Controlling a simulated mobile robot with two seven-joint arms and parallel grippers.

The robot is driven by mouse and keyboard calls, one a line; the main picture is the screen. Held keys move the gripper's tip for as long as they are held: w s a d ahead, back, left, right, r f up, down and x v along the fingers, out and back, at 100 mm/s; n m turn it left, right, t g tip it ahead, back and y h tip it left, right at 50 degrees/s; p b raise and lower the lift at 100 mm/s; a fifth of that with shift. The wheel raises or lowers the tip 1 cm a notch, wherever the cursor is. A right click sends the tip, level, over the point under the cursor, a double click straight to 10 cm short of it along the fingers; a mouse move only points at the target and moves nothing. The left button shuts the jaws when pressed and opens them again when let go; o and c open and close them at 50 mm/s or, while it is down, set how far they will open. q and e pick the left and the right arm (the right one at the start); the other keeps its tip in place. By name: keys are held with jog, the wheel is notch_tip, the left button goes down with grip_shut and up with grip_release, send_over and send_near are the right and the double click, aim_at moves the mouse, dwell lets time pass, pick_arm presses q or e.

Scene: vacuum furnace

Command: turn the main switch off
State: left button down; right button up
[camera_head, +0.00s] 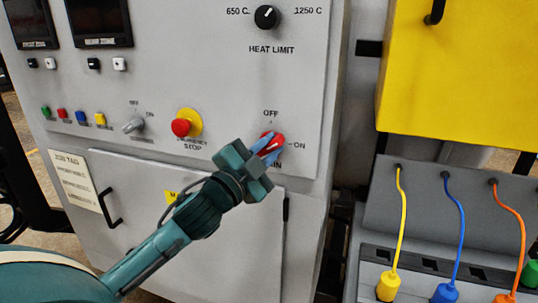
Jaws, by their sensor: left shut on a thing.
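The main switch (278,141) is a red rotary knob on the lower right of the grey furnace panel. OFF is printed above it and ON to its right. The label below it is partly hidden by my gripper. My left gripper (268,144) reaches in from the lower left and is shut on the red knob. The fingers cover part of the knob, so I cannot tell for certain which way it points. My right gripper is not in view.
A red emergency stop button (181,127) on a yellow base and a smaller grey OFF/ON switch (133,125) sit to the left. A black heat limit dial (266,17) is above. A yellow box (460,70) and several coloured cables stand at the right.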

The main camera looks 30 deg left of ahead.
pick_arm(q)
jog(key=n+y, duration=0.1)
jog(key=n, duration=0.2)
jog(key=n+t+y, duration=0.1)
jog(key=n, duration=0.2)
jog(key=shift+a+y+b, duration=0.1)
jog(key=shift+y+b, duration=0.2)
jog(key=shift+b, duration=0.1)
jog(key=n+y, duration=0.1)
jog(key=n, duration=0.2)
jog(key=n+y, duration=0.2)
jog(key=n, duration=0.1)
jog(key=shift+a+r+n, duration=0.15)
jog(key=shift+n, duration=0.15)
jog(key=shift+n+y, duration=0.6)
jog(key=shift+n, duration=0.5)
jog(key=c, duration=1.3)
grip_release()
